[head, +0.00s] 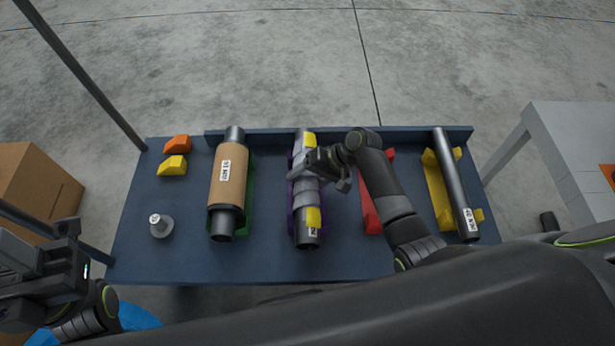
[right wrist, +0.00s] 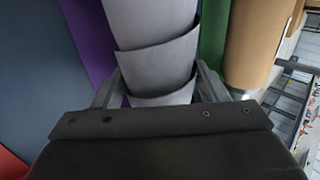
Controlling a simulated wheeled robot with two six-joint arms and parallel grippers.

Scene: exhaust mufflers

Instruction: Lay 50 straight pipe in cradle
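A long grey pipe (head: 448,178) with a white label lies over the yellow cradle (head: 438,190) at the right of the table; its label is too small to read surely. A grey pipe (head: 305,205) with yellow patches lies in the purple cradle (head: 290,190) mid-table. My right gripper (head: 303,172) is over this middle pipe. In the right wrist view its fingers stand on both sides of the layered grey pipe (right wrist: 155,55), close against it; whether they grip is unclear. The red cradle (head: 370,215) shows no pipe, partly behind my right arm. My left gripper (head: 70,228) is off the table's left end.
A brown-wrapped muffler (head: 228,180) lies in the green cradle (head: 250,185). Orange (head: 177,143) and yellow (head: 173,165) blocks and a small grey flanged part (head: 161,226) stand at the left. A raised lip (head: 265,136) runs along the table's far edge.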

